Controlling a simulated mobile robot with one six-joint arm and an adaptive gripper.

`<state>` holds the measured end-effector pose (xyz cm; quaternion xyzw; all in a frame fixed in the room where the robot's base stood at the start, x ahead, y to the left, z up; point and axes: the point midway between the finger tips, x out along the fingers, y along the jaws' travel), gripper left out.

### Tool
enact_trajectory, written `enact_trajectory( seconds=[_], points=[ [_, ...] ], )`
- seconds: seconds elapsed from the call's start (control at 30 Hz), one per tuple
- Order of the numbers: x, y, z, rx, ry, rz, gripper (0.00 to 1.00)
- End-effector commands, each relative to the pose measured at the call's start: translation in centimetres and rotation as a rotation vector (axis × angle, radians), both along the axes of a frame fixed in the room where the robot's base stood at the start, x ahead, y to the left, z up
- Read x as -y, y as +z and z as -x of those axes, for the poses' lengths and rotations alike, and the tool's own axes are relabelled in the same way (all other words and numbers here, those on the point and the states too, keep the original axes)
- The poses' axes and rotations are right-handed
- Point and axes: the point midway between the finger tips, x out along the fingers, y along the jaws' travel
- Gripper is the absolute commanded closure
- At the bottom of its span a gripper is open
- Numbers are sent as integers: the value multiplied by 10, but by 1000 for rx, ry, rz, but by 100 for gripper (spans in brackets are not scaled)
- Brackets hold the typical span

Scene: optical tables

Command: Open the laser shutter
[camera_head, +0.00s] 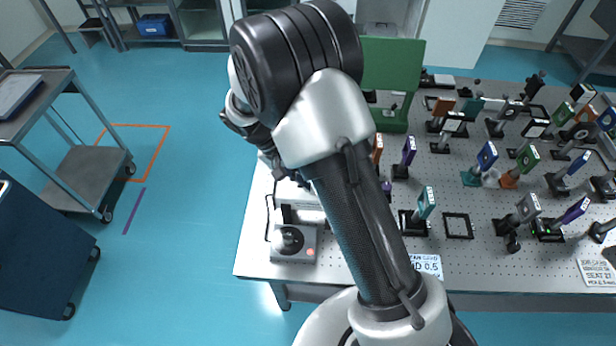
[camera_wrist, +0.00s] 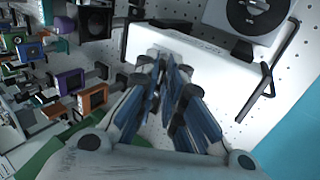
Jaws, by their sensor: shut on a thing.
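A long white housing (camera_wrist: 215,92), which looks like the laser, lies on the perforated table. In the head view the white housing (camera_head: 303,214) shows partly beside my arm. In the wrist view my gripper (camera_wrist: 168,66) reaches over its near end, with blue-grey fingers drawn close together. The fingertips are at the end of the housing, shut on a small part there that appears to be the laser shutter. That part is mostly hidden between the fingers, and its position cannot be made out. In the head view my arm hides most of the gripper.
A grey control box with a round dial (camera_head: 293,243) stands in front of the housing, near the table's edge. Mounted optics, including an orange one (camera_wrist: 92,99) and a purple one (camera_wrist: 71,81), stand close to my gripper. A green panel (camera_head: 393,66) stands behind my arm.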

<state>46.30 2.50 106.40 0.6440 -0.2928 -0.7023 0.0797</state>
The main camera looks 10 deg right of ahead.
Motion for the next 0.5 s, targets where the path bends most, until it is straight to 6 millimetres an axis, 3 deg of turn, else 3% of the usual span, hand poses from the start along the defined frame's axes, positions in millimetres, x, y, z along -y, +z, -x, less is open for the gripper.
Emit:
enact_trajectory(
  seconds=[0.1,0.13,0.4,0.5],
  points=[
    [0,-1,1,-1,-1,-1,100],
    [0,-1,1,-1,-1,-1,89],
    [0,0,0,-1,-1,-1,71],
    [0,0,0,-1,-1,-1,71]
  ],
)
